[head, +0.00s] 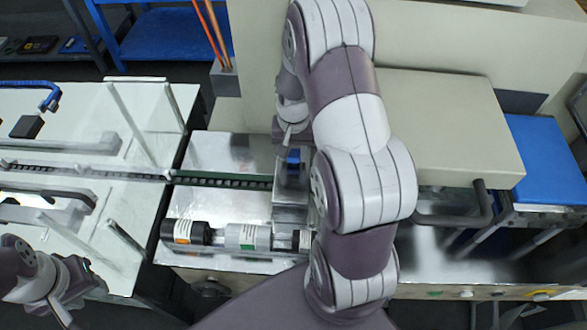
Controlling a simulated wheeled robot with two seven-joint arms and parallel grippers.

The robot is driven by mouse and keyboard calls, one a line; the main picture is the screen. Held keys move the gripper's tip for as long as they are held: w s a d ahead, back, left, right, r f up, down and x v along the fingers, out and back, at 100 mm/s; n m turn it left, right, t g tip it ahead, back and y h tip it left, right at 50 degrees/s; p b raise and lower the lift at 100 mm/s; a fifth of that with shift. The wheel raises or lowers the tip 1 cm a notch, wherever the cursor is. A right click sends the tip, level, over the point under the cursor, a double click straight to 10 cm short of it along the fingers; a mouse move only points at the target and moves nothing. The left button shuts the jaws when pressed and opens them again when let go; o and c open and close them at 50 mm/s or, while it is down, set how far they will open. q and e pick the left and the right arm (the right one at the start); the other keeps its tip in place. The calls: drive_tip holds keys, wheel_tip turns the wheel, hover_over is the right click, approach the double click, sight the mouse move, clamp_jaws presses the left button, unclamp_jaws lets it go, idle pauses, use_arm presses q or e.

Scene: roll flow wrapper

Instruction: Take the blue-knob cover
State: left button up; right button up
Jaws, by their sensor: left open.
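A small blue knob (293,157) shows on top of a metal block-like cover (289,197) on the machine bed, beside the conveyor track. My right arm reaches over the middle of the machine and hides part of the cover. My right gripper (291,138) points down just at the blue knob. Its fingers are small and partly hidden, so I cannot tell whether it touches or grips the knob. My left gripper (84,283) is open and empty at the lower left, low beside the white table, far from the knob.
A white table (70,240) with thin upright rods and a chain track (120,175) lies at the left. A roller unit (240,237) sits in front of the track. A beige hood (440,120) with a dark handle (480,205) stands at the right.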

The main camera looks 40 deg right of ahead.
clamp_jaws()
idle(1.2)
